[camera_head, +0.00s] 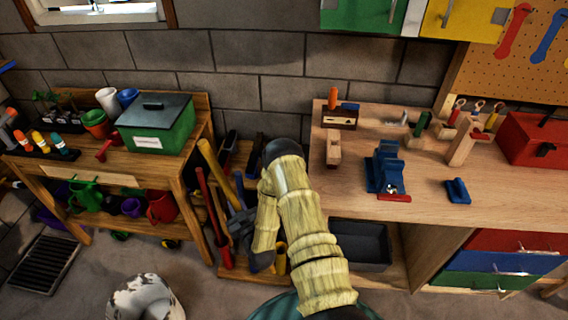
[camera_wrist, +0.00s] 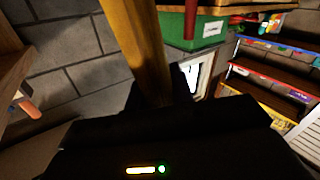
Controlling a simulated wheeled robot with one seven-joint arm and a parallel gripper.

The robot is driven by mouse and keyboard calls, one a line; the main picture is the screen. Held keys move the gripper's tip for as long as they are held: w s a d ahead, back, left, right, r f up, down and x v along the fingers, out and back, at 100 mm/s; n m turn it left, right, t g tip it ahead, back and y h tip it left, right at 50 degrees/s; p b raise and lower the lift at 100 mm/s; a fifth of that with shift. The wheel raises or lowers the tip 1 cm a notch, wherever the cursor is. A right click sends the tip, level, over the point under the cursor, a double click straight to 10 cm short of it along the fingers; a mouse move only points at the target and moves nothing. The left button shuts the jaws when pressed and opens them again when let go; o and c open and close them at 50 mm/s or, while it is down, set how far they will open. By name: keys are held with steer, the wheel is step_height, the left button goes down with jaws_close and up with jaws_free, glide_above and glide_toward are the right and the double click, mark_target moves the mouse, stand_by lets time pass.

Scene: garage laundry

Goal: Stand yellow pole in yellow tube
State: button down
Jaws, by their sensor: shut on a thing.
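The yellow pole (camera_head: 215,168) leans in the gap between the two benches, its top tilted to the left. In the wrist view the yellow pole (camera_wrist: 139,50) rises from between my fingers. My gripper (camera_head: 240,222) is shut on it, partly hidden by my own arm in the head view; the fingers also show in the wrist view (camera_wrist: 160,105). The yellow tube (camera_head: 281,258) stands low in the floor rack, to the right of my gripper and partly behind my arm. The pole's lower end is hidden, so I cannot tell where it rests.
A red pole (camera_head: 206,205) stands in a red tube (camera_head: 225,256) at the rack's left. The potting bench (camera_head: 178,185), with a green box (camera_head: 157,125), is to the left. The workbench (camera_head: 420,200) is to the right, with a grey bin (camera_head: 360,245) below.

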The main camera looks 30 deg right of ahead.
steer(key=w+d+f+m+h+b, duration=0.1)
steer(key=w+d+m+h+b, duration=0.5)
steer(key=d+b, duration=0.4)
steer(key=d+r+m+g+h+b, duration=0.7)
steer(key=d+h+b, duration=0.2)
steer(key=h+b, duration=0.1)
steer(key=shift+s+d+m+g, duration=0.3)
steer(key=shift+s+d, duration=0.05)
steer(key=shift+f+b, duration=0.15)
steer(key=shift+b, duration=0.2)
step_height(320, 180, down, 22)
steer(key=b, duration=1.5)
steer(key=shift+b, duration=0.3)
stand_by(0.3)
